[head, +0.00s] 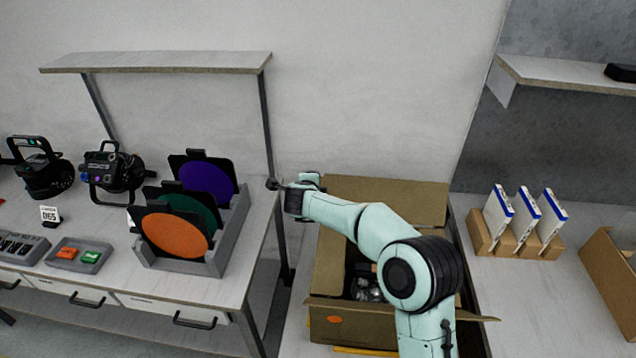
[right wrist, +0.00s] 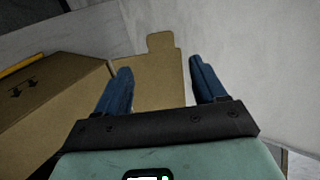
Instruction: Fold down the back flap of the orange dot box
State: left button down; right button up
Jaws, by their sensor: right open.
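The orange dot box (head: 365,331) is an open cardboard carton with an orange dot on its front and dark and clear items inside. Its back flap (head: 410,194) stands up at the rear, near the wall. My right arm crosses over the box, hiding part of its inside and right side. My right gripper (head: 275,184) is beyond the box's back left corner, open and empty. In the right wrist view, brown cardboard with a tab (right wrist: 160,75) shows between the two blue fingers (right wrist: 161,85); whether they touch it is unclear. My left gripper is not in view.
A table at left bears a grey rack (head: 235,222) with orange, green and purple discs, and stage lamps (head: 113,170). A shelf (head: 160,62) stands above it. At right, a cardboard holder (head: 515,244) carries white-and-blue packs, beside another carton (head: 610,275).

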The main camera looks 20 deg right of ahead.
jog(key=p+x, duration=0.2)
jog(key=x, duration=0.9)
jog(key=shift+w+d, duration=0.15)
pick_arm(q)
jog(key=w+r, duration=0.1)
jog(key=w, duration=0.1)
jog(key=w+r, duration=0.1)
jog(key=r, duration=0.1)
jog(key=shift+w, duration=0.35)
